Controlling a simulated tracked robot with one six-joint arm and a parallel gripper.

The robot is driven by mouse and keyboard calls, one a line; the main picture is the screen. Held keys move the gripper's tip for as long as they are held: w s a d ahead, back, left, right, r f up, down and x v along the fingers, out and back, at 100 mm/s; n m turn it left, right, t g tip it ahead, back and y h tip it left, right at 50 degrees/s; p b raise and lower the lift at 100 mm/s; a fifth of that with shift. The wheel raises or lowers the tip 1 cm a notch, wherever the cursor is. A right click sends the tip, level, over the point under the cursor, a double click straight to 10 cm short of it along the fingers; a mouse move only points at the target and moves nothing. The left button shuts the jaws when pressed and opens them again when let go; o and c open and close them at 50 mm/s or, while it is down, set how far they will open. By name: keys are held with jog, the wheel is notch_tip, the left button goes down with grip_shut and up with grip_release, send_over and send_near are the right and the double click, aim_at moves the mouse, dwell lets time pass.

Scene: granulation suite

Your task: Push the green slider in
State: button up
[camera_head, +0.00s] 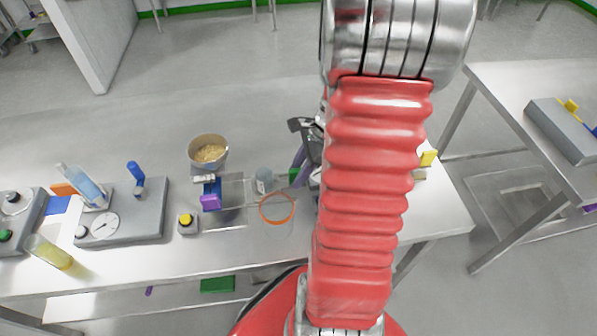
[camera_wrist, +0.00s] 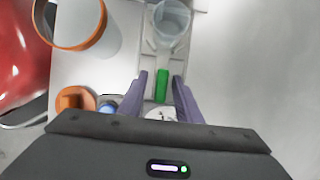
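The green slider (camera_wrist: 162,86) shows in the wrist view as a small upright green bar on a pale grey fixture, below a clear funnel-like cup. My gripper (camera_wrist: 160,75) is open, its two purple fingers on either side of the slider with gaps to it. I cannot tell how far above the slider the fingertips are. In the head view a green patch (camera_head: 293,174), likely the slider, shows beside a purple finger of my gripper (camera_head: 299,160). My red arm hides most of the gripper and fixture there.
The wrist view shows the clear cup (camera_wrist: 171,22), an orange-rimmed container (camera_wrist: 77,45) and an orange round part (camera_wrist: 75,99). In the head view, a bowl of granules (camera_head: 208,152), a yellow button box (camera_head: 187,223) and a grey gauge unit (camera_head: 135,212) stand to the left.

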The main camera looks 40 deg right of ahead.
jog(key=shift+f, duration=0.15)
grip_shut()
dwell(0.4)
jog(key=shift+a, duration=0.1)
